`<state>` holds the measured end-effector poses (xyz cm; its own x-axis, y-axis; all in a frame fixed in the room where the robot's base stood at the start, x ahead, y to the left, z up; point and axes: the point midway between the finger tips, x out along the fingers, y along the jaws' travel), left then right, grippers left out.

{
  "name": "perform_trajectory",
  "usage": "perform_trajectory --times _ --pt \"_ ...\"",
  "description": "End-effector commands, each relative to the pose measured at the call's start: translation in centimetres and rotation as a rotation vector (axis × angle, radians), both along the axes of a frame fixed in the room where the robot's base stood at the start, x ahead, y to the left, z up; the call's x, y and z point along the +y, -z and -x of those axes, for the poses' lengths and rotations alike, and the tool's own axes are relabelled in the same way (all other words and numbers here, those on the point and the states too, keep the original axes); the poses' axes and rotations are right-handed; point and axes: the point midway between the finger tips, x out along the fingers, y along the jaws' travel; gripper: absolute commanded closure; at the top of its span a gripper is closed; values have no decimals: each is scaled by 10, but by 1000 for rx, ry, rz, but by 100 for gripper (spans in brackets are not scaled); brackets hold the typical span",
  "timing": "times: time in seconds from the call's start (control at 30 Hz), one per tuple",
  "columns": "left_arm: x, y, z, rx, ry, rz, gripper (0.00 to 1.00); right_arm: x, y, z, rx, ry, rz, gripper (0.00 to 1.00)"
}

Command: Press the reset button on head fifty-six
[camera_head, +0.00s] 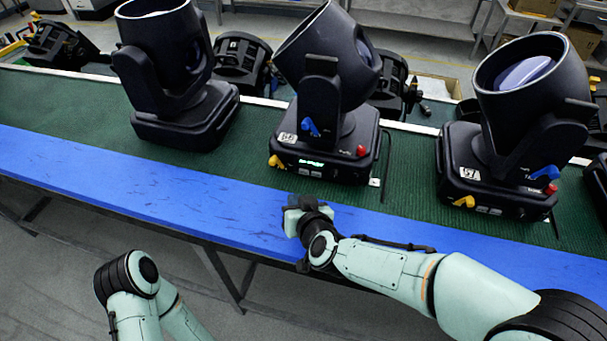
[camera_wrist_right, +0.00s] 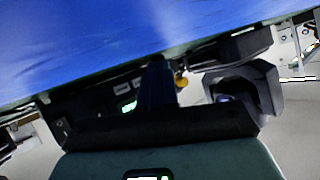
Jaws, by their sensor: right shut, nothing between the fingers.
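Head fifty-six (camera_head: 325,140) is the middle black moving-head light, its white label too small to read surely. Its base front carries a lit green display (camera_head: 311,163), small light buttons (camera_head: 316,173), a yellow lever (camera_head: 276,162) and a red knob (camera_head: 361,151). I cannot tell which control is the reset button. My right gripper (camera_head: 303,205) is shut and empty over the blue bench edge, in front of this base and apart from it. In the right wrist view the dark shut fingers (camera_wrist_right: 157,85) partly cover a panel with a green display (camera_wrist_right: 128,106). My left gripper is out of view.
A head labelled 57 (camera_head: 530,110) stands right, another head (camera_head: 170,70) left, on the green mat (camera_head: 60,105). The blue bench edge (camera_head: 140,180) is clear apart from my right arm. More lights stand behind.

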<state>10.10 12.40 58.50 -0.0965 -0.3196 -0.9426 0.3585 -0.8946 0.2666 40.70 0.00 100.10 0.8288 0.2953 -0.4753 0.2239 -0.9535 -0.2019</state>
Motion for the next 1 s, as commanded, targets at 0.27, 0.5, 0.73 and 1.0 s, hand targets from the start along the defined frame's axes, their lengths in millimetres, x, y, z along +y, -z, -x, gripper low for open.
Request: perform_trajectory --times 0.27,0.5,0.73,1.0 --pt "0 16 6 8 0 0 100 -12 2 -36 0 3 1 100" --pt "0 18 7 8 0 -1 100 -17 1 -49 2 0 1 100" --pt "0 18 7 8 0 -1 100 -17 0 -51 1 0 0 100" --pt "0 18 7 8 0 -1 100 -17 1 -51 1 0 0 100"
